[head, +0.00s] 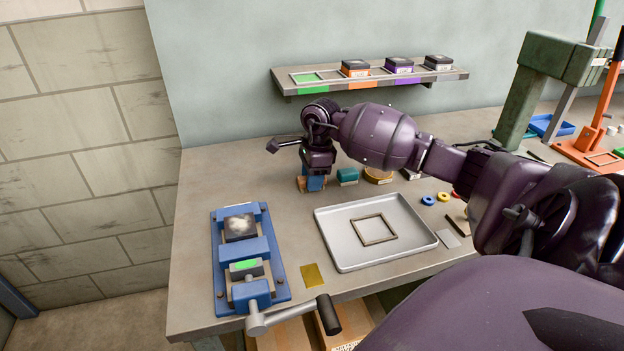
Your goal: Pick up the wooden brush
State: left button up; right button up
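My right gripper (317,167) points down near the back of the bench, left of the middle. It is over a small brown and blue item (314,184), which it partly covers; I cannot tell whether this is the wooden brush. The fingers are too small and hidden to show whether they are open or shut, or touching it. A narrow wood-coloured piece with a dark side (457,225) lies right of the metal tray, partly behind my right arm; it may be the brush, but this is unclear. My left gripper is out of view.
A blue vise (227,290) stands at the left front, its handle over the bench edge. The metal tray (335,245) holds a square frame. A teal block (347,176) sits right of the gripper. A wall shelf (290,88) is behind; a green press (530,95) stands at right.

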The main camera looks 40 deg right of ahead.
jog(key=c, duration=0.4)
jog(key=shift+r, duration=0.1)
notch_tip(320, 180, up, 20)
jog(key=shift+f+p, duration=0.1)
jog(key=shift+p, duration=0.3)
